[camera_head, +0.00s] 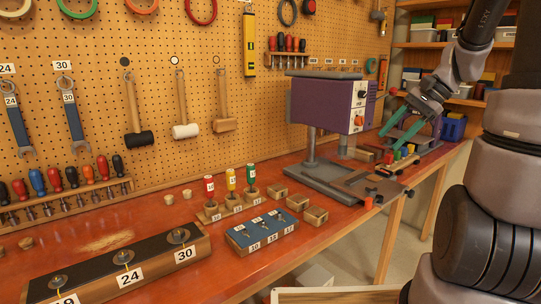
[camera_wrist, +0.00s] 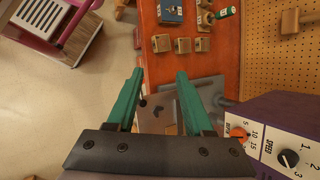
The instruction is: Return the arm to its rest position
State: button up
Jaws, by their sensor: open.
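My gripper (camera_head: 402,122) is at the upper right of the head view, raised in the air to the right of the purple drill press (camera_head: 322,103). Its two green fingers are apart, with nothing between them. In the wrist view the open gripper (camera_wrist: 158,95) points down over the bench edge, above the grey press base (camera_wrist: 205,92). My arm bends down to it from the upper right of the head view.
The orange bench (camera_head: 150,225) holds a blue block (camera_head: 262,231), small wooden boxes, bottles and a long black-topped rack. The pegboard (camera_head: 170,50) stands behind. The purple press head (camera_wrist: 285,130) is close at right in the wrist view. Open floor (camera_wrist: 75,105) lies left.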

jog(key=s+a+r+n+t+h, duration=0.4)
jog(key=s+a+r+n, duration=0.3)
jog(key=s+r, duration=0.3)
jog(key=shift+s+r+t+h, duration=0.2)
jog(key=shift+s+t+h, duration=0.2)
jog(key=shift+s+t, duration=0.55)
